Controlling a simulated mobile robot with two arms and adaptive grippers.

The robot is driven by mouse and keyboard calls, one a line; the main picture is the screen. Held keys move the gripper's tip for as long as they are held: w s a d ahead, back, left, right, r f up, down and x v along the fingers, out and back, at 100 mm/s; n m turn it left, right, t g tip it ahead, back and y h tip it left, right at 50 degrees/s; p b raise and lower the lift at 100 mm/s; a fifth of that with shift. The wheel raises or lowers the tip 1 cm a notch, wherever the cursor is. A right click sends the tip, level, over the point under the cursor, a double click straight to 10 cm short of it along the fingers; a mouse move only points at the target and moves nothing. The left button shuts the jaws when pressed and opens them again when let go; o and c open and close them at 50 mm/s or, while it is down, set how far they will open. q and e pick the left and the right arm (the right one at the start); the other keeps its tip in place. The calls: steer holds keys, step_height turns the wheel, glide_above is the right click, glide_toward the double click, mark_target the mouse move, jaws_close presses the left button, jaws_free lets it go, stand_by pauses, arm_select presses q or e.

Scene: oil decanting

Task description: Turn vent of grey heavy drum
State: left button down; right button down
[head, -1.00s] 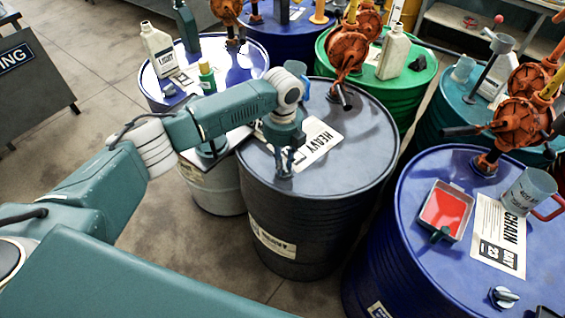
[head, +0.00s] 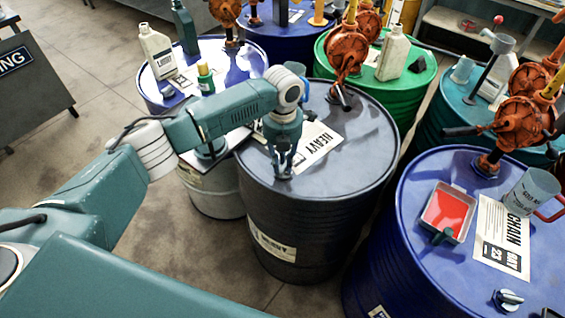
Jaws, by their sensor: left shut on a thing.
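The grey heavy drum (head: 345,185) stands upright in the middle, with a white HEAVY sheet (head: 318,146) on its lid and an orange pump at its back edge. My left gripper (head: 283,172) points down at the left front part of this lid. Its fingers are shut on the vent, which is mostly hidden between the fingertips, so I cannot tell how far it is turned. My right gripper does not show.
A blue CHAIN drum (head: 430,235) at the right bears a tray of red liquid (head: 448,212), a clear jug (head: 530,190) and a vent (head: 508,299). A green drum (head: 400,95) stands behind. Another blue drum (head: 240,62) with bottles stands at back left.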

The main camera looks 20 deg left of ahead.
mark_target(283, 165)
arm_select(q)
steer(key=shift+w+r, duration=0.1)
steer(key=shift+r, duration=0.05)
stand_by(0.3)
steer(key=c, duration=1.5)
jaws_free()
steer(key=shift+c, duration=0.2)
step_height(283, 165, up, 12)
